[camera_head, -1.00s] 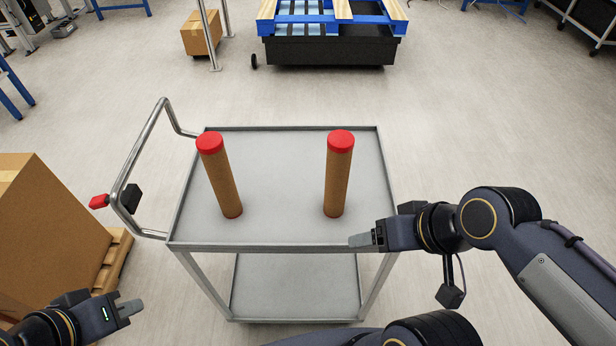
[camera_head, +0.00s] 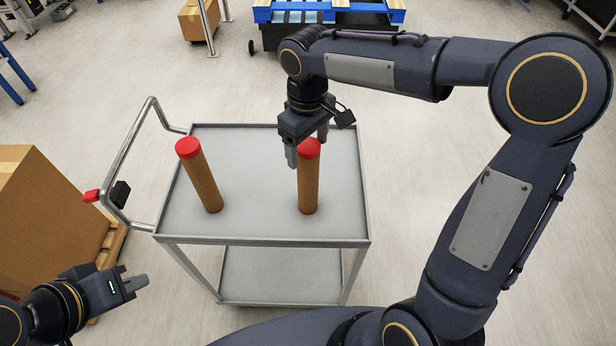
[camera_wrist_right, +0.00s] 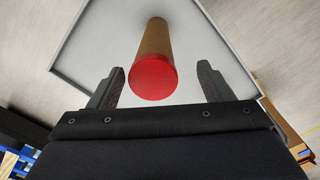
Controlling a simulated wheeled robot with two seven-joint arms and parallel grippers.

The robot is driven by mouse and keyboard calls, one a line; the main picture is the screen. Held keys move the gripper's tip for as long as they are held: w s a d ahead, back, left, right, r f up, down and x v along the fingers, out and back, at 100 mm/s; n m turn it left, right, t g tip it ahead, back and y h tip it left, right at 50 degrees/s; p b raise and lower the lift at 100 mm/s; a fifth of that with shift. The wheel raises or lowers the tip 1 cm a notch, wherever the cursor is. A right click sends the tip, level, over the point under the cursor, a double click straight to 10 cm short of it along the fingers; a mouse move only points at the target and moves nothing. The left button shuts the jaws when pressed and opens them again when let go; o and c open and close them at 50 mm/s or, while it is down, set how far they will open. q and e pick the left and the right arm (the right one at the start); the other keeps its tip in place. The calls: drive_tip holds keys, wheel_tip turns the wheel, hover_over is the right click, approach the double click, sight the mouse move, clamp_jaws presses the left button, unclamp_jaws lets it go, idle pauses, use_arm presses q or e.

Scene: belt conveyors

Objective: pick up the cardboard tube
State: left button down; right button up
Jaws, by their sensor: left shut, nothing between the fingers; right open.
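Two brown cardboard tubes with red caps stand upright on the grey cart top. The left tube (camera_head: 201,180) is clear of both grippers. The right tube (camera_head: 308,185) is below my right gripper (camera_head: 307,150), which points down, open, with its fingers near the red cap and partly in front of it. In the right wrist view the right tube's red cap (camera_wrist_right: 153,77) shows between the two open fingers (camera_wrist_right: 162,88), touching neither in the picture. My left gripper (camera_head: 136,282) is shut and empty at the lower left, away from the cart.
The cart (camera_head: 262,235) has a raised rim, a lower shelf and a metal handle (camera_head: 128,160) at its left. A big cardboard box (camera_head: 45,225) stands on a pallet at the left. A dark bin with a blue frame (camera_head: 325,30) is behind the cart.

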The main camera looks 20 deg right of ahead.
sight(308, 180)
drive_tip(key=f, duration=0.4)
drive_tip(key=f+p, duration=0.1)
drive_tip(key=f, duration=0.1)
drive_tip(key=shift+w+d, duration=0.25)
drive_tip(key=shift+w, duration=0.05)
drive_tip(key=c, duration=1.3)
drive_tip(key=shift+c, duration=0.4)
drive_tip(key=shift+r, duration=0.1)
